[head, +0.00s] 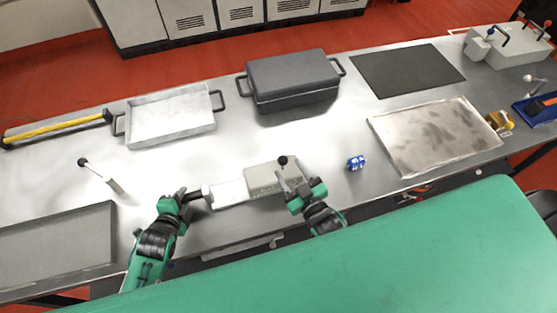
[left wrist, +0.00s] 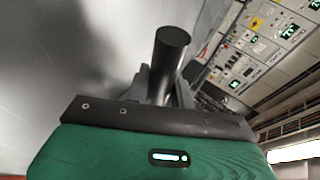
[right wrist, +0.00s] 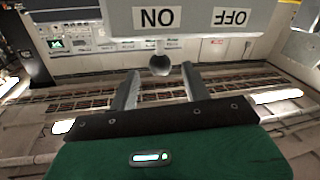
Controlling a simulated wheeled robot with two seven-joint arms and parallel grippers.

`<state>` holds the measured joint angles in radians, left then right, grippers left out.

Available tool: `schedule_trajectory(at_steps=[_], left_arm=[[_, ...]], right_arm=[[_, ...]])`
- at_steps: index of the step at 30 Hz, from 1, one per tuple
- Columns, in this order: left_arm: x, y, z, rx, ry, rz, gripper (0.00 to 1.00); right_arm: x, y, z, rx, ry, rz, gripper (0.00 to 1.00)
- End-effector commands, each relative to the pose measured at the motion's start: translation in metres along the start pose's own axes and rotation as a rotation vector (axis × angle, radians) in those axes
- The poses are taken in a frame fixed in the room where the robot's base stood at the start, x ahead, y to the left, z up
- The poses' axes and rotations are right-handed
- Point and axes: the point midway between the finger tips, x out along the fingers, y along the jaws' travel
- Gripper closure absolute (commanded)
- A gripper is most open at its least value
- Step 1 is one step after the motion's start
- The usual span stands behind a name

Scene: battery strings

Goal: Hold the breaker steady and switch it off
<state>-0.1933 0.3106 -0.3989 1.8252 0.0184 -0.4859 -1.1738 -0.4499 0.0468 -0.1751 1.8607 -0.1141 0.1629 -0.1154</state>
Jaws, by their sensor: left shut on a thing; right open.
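The breaker (head: 265,179) is a pale grey box on the metal table, with a light plate extending left to a black side handle (head: 193,196). My left gripper (head: 186,197) is shut on this handle; the dark cylinder (left wrist: 169,60) stands between its fingers in the left wrist view. The switch lever ends in a black ball (head: 282,160).
A small blue object (head: 356,162) lies right of the breaker. A grey tray (head: 165,128), a dark lidded case (head: 292,80) and a worn metal plate (head: 435,135) lie around it. Another lever (head: 103,176) stands at left. A green surface (head: 400,245) spans the front.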

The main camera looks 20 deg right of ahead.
Motion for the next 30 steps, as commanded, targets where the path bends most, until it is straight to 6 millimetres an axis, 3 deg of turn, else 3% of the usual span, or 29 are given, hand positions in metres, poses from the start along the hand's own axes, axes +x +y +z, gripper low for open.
schedule_trajectory(at_steps=[1,9,20,21,28,30], left_arm=[[0.001,0.013,-0.001,-0.001,-0.001,0.024,1.0],[0.001,0.013,-0.001,-0.001,-0.001,0.024,1.0],[0.001,0.013,-0.001,-0.001,-0.001,0.024,1.0],[0.001,0.013,-0.001,-0.001,-0.001,0.024,1.0],[0.001,0.013,-0.001,-0.001,-0.001,0.024,1.0],[0.001,0.013,-0.001,-0.001,-0.001,0.024,1.0]], right_arm=[[0.009,0.0,0.001,0.0,0.002,0.0,0.52],[0.038,0.0,0.002,-0.001,-0.001,-0.001,0.52],[0.044,0.0,0.002,-0.001,-0.002,-0.001,0.52],[0.044,0.0,0.002,-0.001,-0.002,-0.001,0.54],[0.044,0.0,0.002,-0.001,-0.002,-0.001,0.99],[0.044,0.0,0.002,-0.001,-0.001,-0.001,1.0]])
